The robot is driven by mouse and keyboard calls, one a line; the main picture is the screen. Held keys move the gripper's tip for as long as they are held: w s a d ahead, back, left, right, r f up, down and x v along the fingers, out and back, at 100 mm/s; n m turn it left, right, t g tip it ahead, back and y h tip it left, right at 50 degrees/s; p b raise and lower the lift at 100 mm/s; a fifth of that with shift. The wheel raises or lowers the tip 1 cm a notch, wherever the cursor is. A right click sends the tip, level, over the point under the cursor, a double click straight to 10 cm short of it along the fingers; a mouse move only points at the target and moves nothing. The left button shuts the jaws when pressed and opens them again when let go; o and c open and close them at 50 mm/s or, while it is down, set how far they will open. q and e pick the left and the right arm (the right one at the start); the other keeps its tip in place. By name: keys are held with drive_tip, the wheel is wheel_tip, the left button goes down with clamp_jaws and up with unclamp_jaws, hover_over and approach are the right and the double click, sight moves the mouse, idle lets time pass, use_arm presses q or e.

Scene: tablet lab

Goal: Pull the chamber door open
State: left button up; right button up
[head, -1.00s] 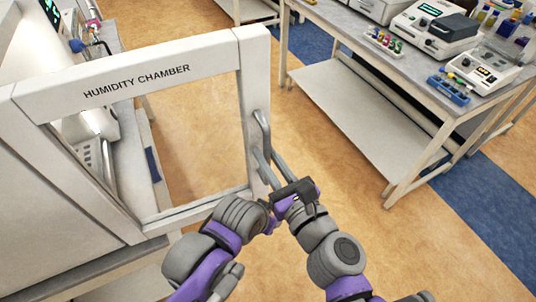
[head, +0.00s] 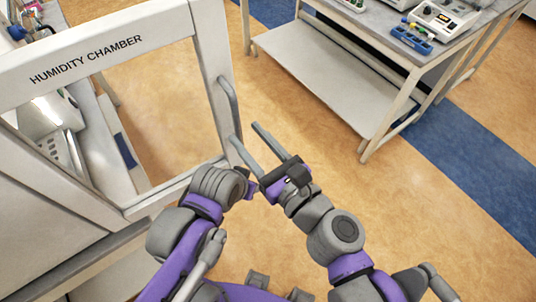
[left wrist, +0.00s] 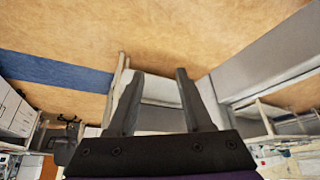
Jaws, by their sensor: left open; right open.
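The chamber door (head: 208,68), a pale frame marked HUMIDITY CHAMBER around a window, stands swung out at the left in the head view; floor shows through the window. Its grey bar handle (head: 230,104) is on the right-hand stile. My right gripper (head: 246,133) is open and empty, with its fingers just right of and below the handle; whether the nearer finger touches the handle's lower end is unclear. My left gripper (left wrist: 156,72) is open and empty in the left wrist view; its fingers are not clear in the head view, where its arm is below the door.
A bench (head: 385,42) with a lower shelf (head: 325,75) and instruments stands at the top right. A blue floor stripe (head: 470,160) runs past it. Tan floor between door and bench is clear. A counter (head: 108,150) shows through the door window.

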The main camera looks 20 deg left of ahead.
drive_tip(key=v, duration=0.6)
idle(0.6)
drive_tip(key=w+d+f+n+g+h, duration=0.25)
drive_tip(key=d+f+n+h, duration=0.45)
drive_tip(key=f+n, duration=0.55)
drive_tip(key=d+f+n+h, duration=0.4)
drive_tip(key=d+n, duration=0.2)
drive_tip(key=d, duration=0.4)
drive_tip(key=d+f+n+g+h, duration=0.1)
drive_tip(key=d+f+n+h, duration=0.3)
drive_tip(key=d, duration=0.7)
drive_tip(key=shift+w+n, duration=0.5)
drive_tip(key=shift+n, duration=0.35)
drive_tip(key=shift+f, duration=0.1)
